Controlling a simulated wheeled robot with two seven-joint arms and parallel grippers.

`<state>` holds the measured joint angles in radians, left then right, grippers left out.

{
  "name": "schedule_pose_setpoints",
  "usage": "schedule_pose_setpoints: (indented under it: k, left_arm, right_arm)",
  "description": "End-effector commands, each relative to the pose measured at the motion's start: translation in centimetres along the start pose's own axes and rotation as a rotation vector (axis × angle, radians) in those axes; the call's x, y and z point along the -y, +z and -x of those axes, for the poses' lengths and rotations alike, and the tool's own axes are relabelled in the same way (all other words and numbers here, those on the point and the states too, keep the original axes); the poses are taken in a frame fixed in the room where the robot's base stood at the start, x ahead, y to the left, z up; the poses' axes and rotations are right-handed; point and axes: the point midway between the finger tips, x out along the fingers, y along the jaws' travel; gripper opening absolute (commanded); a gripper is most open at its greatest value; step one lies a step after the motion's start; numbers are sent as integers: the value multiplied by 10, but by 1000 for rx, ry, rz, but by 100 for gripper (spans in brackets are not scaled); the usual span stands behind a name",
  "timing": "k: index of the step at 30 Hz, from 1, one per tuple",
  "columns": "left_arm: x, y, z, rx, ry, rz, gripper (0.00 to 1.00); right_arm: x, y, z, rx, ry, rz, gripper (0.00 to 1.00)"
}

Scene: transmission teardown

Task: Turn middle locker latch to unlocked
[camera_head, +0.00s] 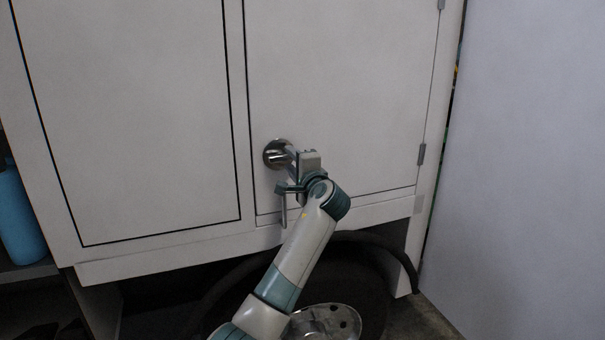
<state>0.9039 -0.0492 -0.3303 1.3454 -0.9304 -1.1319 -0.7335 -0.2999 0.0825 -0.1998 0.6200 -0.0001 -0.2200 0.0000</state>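A round silver latch (275,153) sits near the lower left corner of the pale locker door (345,90). My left gripper (290,163) is at the latch, its body just below and to the right of it. The fingers overlap the latch's right side in the picture. The gripper's own body and wrist hide the fingertips and part of the latch handle, so I cannot tell whether they grip it. My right gripper is not in view.
Another pale panel (135,120) with a dark seam lies to the left. A dark wheel (360,275) is below the door. A blue cylinder (18,215) stands at the far left. A pale wall (530,150) closes off the right side. Hinges (421,154) are on the door's right edge.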

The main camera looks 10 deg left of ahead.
Motion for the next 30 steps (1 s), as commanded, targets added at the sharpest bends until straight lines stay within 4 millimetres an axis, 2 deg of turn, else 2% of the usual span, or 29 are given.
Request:
schedule_pose_setpoints:
  k: [8, 24, 30]
  left_arm:
    - [-4, -1, 26, -3, -1, 3, 33]
    - [-5, -1, 132, -3, -1, 3, 33]
    - [-3, 0, 159, -1, 0, 1, 33]
  right_arm:
    - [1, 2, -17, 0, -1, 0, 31]
    - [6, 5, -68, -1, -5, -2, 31]
    - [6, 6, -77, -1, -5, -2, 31]
